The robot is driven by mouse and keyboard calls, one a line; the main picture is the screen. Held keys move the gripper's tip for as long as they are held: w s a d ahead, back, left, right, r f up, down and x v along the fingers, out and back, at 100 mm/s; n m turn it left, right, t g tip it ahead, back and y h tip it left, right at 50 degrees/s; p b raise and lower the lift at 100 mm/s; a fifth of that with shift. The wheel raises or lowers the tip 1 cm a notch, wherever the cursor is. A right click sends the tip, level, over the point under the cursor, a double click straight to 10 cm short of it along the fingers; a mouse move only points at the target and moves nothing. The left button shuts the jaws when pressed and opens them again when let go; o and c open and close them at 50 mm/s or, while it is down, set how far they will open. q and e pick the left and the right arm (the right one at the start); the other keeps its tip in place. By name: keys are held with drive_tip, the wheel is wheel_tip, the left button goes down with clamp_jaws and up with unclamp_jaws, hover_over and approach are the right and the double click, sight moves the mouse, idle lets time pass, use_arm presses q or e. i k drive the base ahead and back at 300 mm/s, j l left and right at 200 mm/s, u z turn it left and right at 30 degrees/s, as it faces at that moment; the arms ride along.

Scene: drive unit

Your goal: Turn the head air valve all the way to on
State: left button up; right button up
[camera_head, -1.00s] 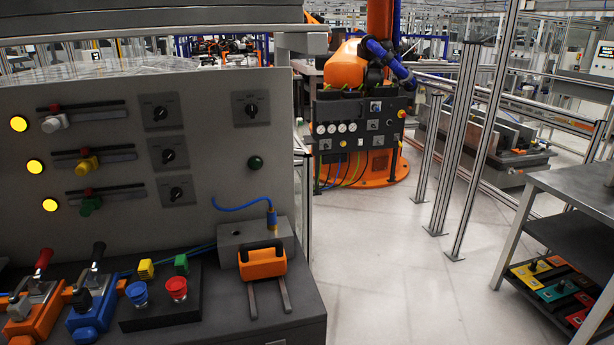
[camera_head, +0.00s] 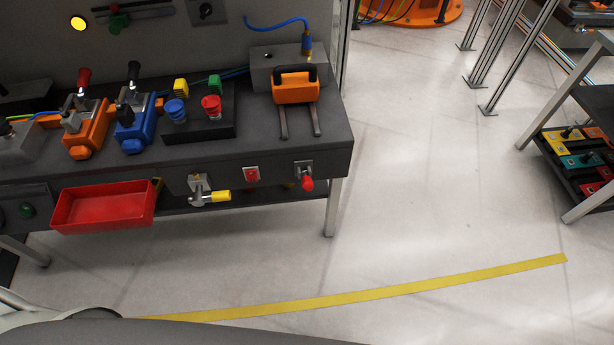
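No label that I can read names the head air valve. On the front edge of the bench (camera_head: 285,168) is a metal valve with a yellow handle (camera_head: 221,196), its handle pointing right. Farther right is a fitting with a red handle (camera_head: 307,183), its handle pointing down. Between them is a small red switch (camera_head: 251,174) on a light plate. I cannot tell which of these is the head air valve or its setting. Neither of my grippers is in view.
An open red bin (camera_head: 104,206) hangs below the bench front. Orange (camera_head: 86,132) and blue (camera_head: 136,125) lever units stand on the bench top. A yellow floor line (camera_head: 400,290) crosses in front. The floor right of the bench is clear, up to a shelf rack at right.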

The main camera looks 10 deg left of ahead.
sight(198, 198)
drive_tip(key=j+u, duration=0.1)
drive_tip(key=u, duration=0.6)
drive_tip(key=j+u, duration=0.15)
drive_tip(key=u, duration=0.2)
